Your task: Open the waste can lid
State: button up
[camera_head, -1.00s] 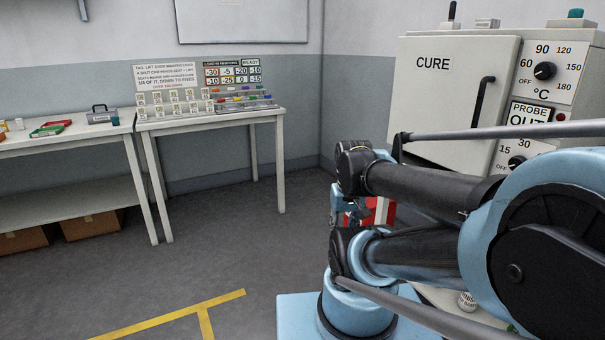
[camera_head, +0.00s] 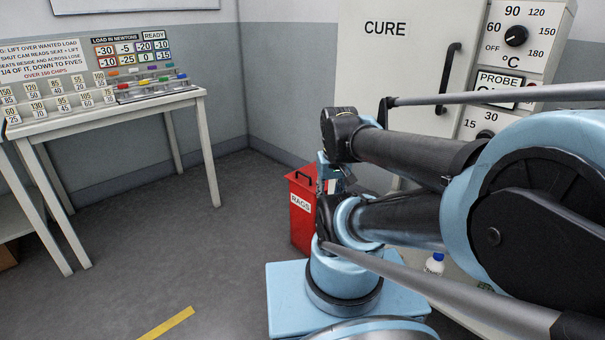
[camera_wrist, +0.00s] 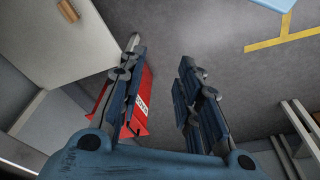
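The red waste can (camera_head: 301,222) with a "RAGS" label stands on the floor in the head view, left of the cure cabinet. Its red lid (camera_head: 309,180) looks shut and has a dark handle on top. My arm hides the can's right side. In the wrist view the can (camera_wrist: 140,116) shows partly behind the left finger. My gripper (camera_wrist: 160,62) is open, its two fingers wide apart with bare floor between them. In the head view my gripper is mostly hidden behind my arm beside the can, and I cannot tell whether it touches it.
The cure cabinet (camera_head: 385,66) with a dark door handle stands to the right of the can. A table (camera_head: 150,101) with labelled weights and signs stands at the left. A small white bottle (camera_head: 434,264) is low at the right. The floor (camera_head: 150,235) between table and can is clear.

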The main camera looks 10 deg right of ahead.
jog(key=w+r+t, duration=0.4)
jog(key=w+r, duration=0.7)
jog(key=w, duration=0.5)
jog(key=n+g+h, duration=0.2)
jog(key=n+g, duration=0.3)
jog(key=n, duration=0.2)
send_over(304, 175)
jog(key=s+a, duration=0.2)
jog(key=a, duration=0.1)
jog(key=s+a+x, duration=0.1)
jog(key=x, duration=0.7)
jog(key=s+a+f+x, duration=0.1)
jog(key=a+x, duration=0.1)
jog(key=x, duration=2.3)
jog(key=shift+w+d+r, duration=0.1)
jog(key=shift+w, duration=0.3)
grip_shut()
